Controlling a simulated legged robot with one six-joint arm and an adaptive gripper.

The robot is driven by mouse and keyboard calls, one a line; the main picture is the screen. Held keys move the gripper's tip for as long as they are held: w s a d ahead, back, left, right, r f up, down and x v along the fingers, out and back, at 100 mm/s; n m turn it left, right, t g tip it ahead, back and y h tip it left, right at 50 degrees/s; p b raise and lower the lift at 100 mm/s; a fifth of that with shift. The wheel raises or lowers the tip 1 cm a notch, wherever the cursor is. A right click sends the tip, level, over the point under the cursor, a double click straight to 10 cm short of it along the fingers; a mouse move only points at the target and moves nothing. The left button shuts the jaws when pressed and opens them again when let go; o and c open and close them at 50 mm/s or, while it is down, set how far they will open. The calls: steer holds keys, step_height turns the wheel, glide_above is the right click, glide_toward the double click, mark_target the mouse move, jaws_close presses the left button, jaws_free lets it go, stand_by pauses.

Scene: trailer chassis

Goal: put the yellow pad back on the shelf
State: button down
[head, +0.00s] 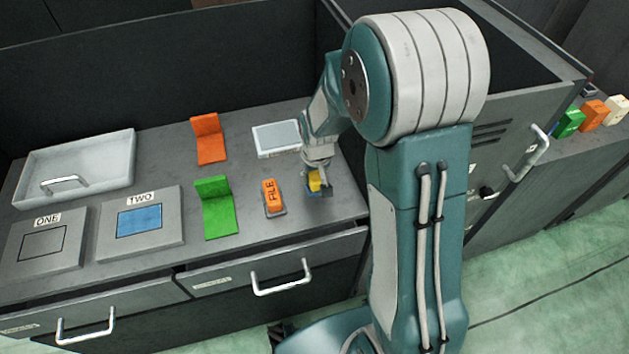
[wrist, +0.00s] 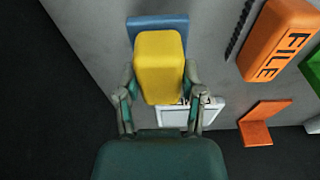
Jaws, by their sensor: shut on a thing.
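The yellow pad (wrist: 159,65) is a rounded block between the two fingers of my gripper (wrist: 159,82) in the wrist view. My gripper is shut on it. In the head view my gripper (head: 320,180) is low over the right end of the worktop, and only a small part of the yellow pad (head: 314,181) shows. A blue piece (wrist: 158,24) lies just beyond the pad, partly hidden by it. I cannot tell whether they touch. A grey ledge (head: 590,134) at the far right carries green, orange and pale blocks; I cannot tell whether it is the shelf.
The orange FILE block (head: 271,195) is left of my gripper. Green (head: 217,210) and orange (head: 208,138) angled holders, a white-framed panel (head: 276,138), plates ONE (head: 44,242) and TWO (head: 140,222), and a grey tray (head: 80,166) occupy the worktop. A tall cabinet (head: 510,120) stands right.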

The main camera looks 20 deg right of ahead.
step_height(320, 180, down, 3)
steer(key=shift+d+r, duration=0.1)
steer(key=shift+r, duration=0.05)
steer(key=shift+d, duration=0.2)
steer(key=shift+c, duration=1)
jaws_free()
steer(key=shift+a, duration=0.2)
